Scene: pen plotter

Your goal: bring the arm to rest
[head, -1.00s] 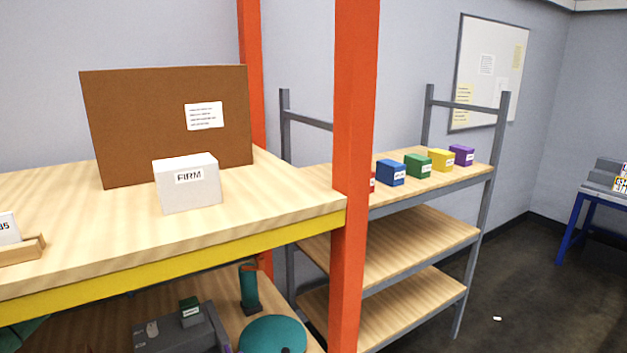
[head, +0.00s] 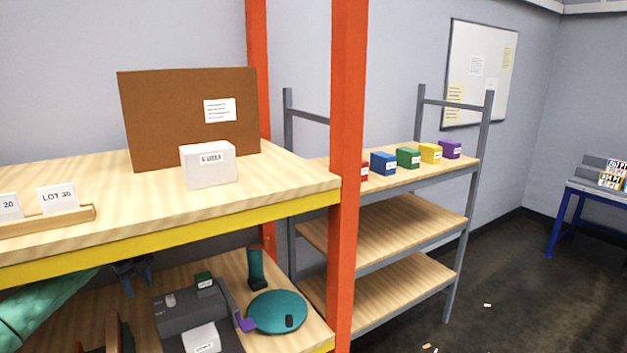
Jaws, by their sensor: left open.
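My left arm (head: 45,303), teal, comes in from the left below the yellow-edged upper shelf. Its dark gripper (head: 138,284) hangs over the lower shelf, partly hidden by the upper shelf's edge. It is open, with nothing seen between its fingers. It is left of and apart from a grey machine (head: 180,316) with a small green block (head: 204,285) on top. My right gripper is out of view.
A teal disc (head: 272,313) and a teal upright post (head: 256,268) stand right of the machine. An orange post (head: 347,150) rises in front. The upper shelf holds a white box (head: 208,170) and a wooden rack (head: 60,222) of cards. The floor at right is mostly clear.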

